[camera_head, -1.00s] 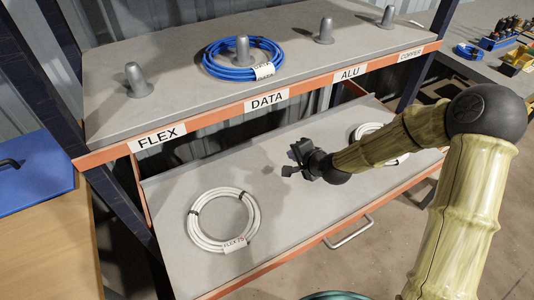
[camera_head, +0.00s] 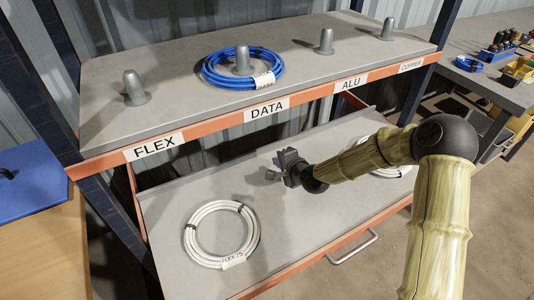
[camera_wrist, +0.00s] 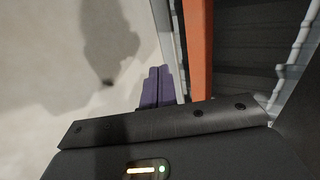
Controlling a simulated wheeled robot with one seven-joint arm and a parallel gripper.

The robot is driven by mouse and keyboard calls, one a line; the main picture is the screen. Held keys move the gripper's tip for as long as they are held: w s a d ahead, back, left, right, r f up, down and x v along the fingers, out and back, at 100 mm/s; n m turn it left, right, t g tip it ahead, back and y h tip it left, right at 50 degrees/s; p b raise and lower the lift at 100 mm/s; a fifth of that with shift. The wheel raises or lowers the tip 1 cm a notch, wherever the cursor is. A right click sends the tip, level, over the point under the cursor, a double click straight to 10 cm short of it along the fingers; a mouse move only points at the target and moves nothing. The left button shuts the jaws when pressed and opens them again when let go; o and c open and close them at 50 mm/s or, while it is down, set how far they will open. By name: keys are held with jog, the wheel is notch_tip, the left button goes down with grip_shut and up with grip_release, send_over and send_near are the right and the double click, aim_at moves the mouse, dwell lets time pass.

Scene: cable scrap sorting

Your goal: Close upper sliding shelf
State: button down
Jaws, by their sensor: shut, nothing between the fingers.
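The upper shelf (camera_head: 185,85) is a grey board with an orange front edge labelled FLEX, DATA, ALU and COPPER. Below it, a grey sliding shelf (camera_head: 290,215) stands pulled out toward me, with a metal handle (camera_head: 352,247) on its orange front edge. My gripper (camera_head: 272,167) is shut and empty, above the pulled-out shelf and below the upper shelf's front edge. In the wrist view its fingers (camera_wrist: 155,88) are together, beside an orange edge (camera_wrist: 198,50). I cannot tell whether they touch anything.
A white coil (camera_head: 222,235) lies at the left of the pulled-out shelf; another (camera_head: 393,171) is partly behind my arm. A blue coil (camera_head: 243,68) sits around a peg above. A blue case (camera_head: 35,180) is on the left table.

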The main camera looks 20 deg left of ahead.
aim_at(263, 150)
jog(key=x, duration=0.4)
jog(key=shift+w+a+f+b, duration=0.15)
jog(key=shift+a+f+b, duration=0.1)
jog(key=shift+b, duration=0.05)
jog(key=shift+w+a+r, duration=0.1)
jog(key=shift+w+a, duration=1.1)
jog(key=shift+a, duration=0.2)
jog(key=shift+w, duration=0.15)
